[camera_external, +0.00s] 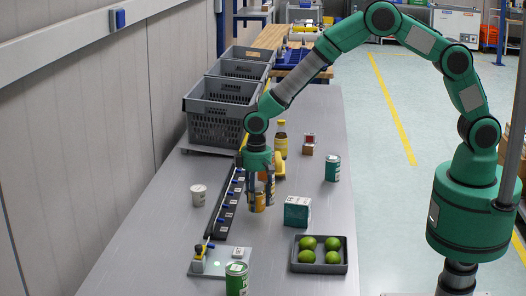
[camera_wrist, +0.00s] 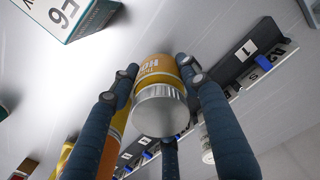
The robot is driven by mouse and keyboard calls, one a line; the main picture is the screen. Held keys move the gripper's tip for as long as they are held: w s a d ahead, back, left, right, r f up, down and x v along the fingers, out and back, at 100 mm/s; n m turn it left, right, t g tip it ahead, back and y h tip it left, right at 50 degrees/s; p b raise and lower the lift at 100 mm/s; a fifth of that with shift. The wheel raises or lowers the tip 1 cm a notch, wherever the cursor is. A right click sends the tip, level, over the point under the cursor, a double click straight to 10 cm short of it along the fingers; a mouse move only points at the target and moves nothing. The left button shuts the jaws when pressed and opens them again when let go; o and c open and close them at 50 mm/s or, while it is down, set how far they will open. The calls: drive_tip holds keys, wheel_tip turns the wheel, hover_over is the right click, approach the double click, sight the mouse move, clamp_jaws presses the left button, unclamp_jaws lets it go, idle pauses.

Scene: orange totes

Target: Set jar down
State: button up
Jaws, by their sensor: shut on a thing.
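The jar is orange-yellow with a white-lettered label and a ridged silver lid. In the wrist view the jar (camera_wrist: 158,100) sits between the blue-grey fingers of my gripper (camera_wrist: 165,105), with its lid end toward the camera. In the external view my gripper (camera_external: 260,195) points down over the grey table (camera_external: 160,235) and is shut on the jar (camera_external: 256,203), partly hidden by the fingers. I cannot tell whether its base touches the table. A black rack strip with numbered labels (camera_external: 222,208) runs just left of it.
A teal box (camera_external: 297,211) stands close on the right, and a tray (camera_external: 320,267) holds several green fruits. A white cup (camera_external: 198,195), green cans (camera_external: 236,279) (camera_external: 332,168) and a yellow bottle (camera_external: 281,140) stand around. Grey crates (camera_external: 215,128) are behind.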

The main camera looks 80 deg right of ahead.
sight(257, 184)
drive_tip(key=shift+f, duration=1.5)
drive_tip(key=shift+f, duration=0.15)
drive_tip(key=o, duration=1.5)
drive_tip(key=shift+c, duration=0.2)
wheel_tip(257, 184, up, 12)
drive_tip(key=shift+r+p, duration=0.15)
drive_tip(key=shift+p, duration=0.3)
